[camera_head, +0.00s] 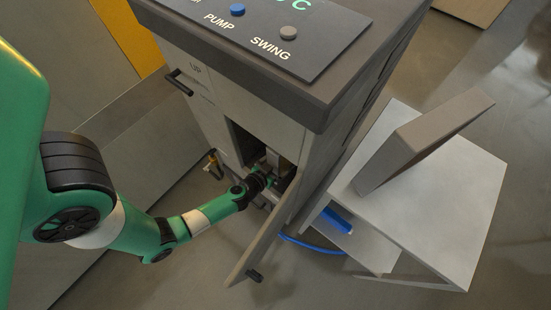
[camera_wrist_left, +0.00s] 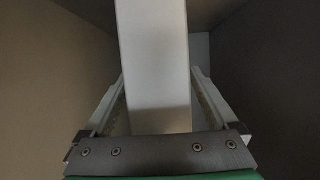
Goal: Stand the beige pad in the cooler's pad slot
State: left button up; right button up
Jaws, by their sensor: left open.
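The cooler (camera_head: 239,113) stands in the middle of the head view with its lower door (camera_head: 262,235) swung open. My left arm reaches into the open compartment, and my left gripper (camera_head: 269,180) is inside it. In the left wrist view, a pale upright slab (camera_wrist_left: 154,62), which looks like the beige pad, stands between the two fingers of my left gripper (camera_wrist_left: 161,95). The fingers are open, with a gap visible on each side of the slab. The slab's lower end and the slot are hidden. My right gripper is not in view.
A white side table (camera_head: 440,200) at right carries a tilted grey-brown panel (camera_head: 425,140). A blue object (camera_head: 338,221) lies on its lower shelf, and a blue hose (camera_head: 310,247) runs on the floor. Compartment walls (camera_wrist_left: 265,70) enclose the gripper closely.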

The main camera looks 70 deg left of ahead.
pick_arm(q)
jog(key=p+v, duration=0.3)
jog(key=v, duration=0.9)
